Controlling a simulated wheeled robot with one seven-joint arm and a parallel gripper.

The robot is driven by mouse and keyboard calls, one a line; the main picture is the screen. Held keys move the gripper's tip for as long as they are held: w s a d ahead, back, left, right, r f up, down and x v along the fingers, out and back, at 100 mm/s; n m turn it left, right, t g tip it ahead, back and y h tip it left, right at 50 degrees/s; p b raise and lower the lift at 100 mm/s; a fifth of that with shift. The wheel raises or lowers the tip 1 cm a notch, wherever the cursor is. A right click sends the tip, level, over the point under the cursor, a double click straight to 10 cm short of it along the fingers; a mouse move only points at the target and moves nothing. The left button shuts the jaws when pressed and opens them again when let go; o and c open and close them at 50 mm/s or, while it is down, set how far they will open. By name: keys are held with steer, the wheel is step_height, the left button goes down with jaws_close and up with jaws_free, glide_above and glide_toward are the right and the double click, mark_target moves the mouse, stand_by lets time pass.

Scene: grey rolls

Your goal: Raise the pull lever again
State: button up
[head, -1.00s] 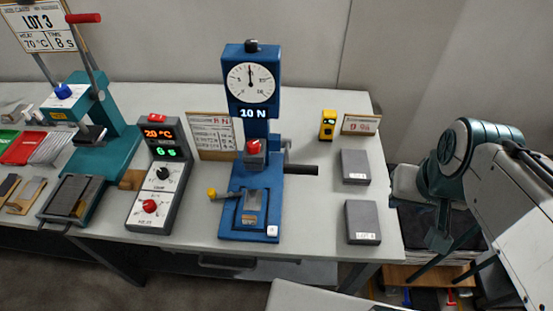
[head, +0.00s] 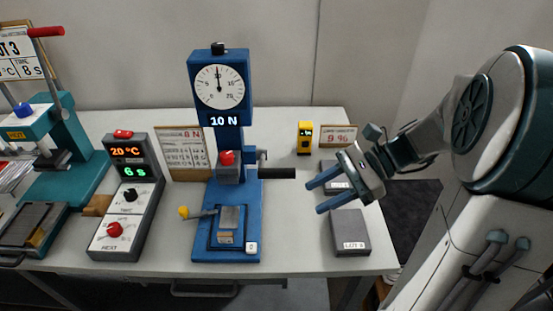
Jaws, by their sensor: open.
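The blue test stand (head: 229,130) stands upright mid-table, with a round dial and a display reading 10 N. A lever with a black grip (head: 277,173) sticks out from its right side, roughly level; I take this as the pull lever. My gripper (head: 315,197) is open and empty, its two blue fingers pointing left toward the grip. A gap shows between the fingertips and the grip, and the fingers look slightly lower in the picture. The fingers are over the area of the grey blocks at the right.
Grey blocks (head: 349,232) lie below and behind my gripper. A yellow device (head: 305,138) and a small sign (head: 339,136) stand behind. A control box (head: 127,200) reading 20 °C and 6 s, and a teal press (head: 62,150) with a red-handled lever, stand left.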

mark_target(263, 173)
steer(key=w+d+m+t+y+b, duration=0.2)
steer(key=w+d+m+t+y, duration=0.1)
steer(key=w+d+m+y, duration=0.25)
steer(key=a, duration=1.4)
steer(key=shift+w+f, duration=0.1)
steer(key=shift+w, duration=0.2)
jaws_close()
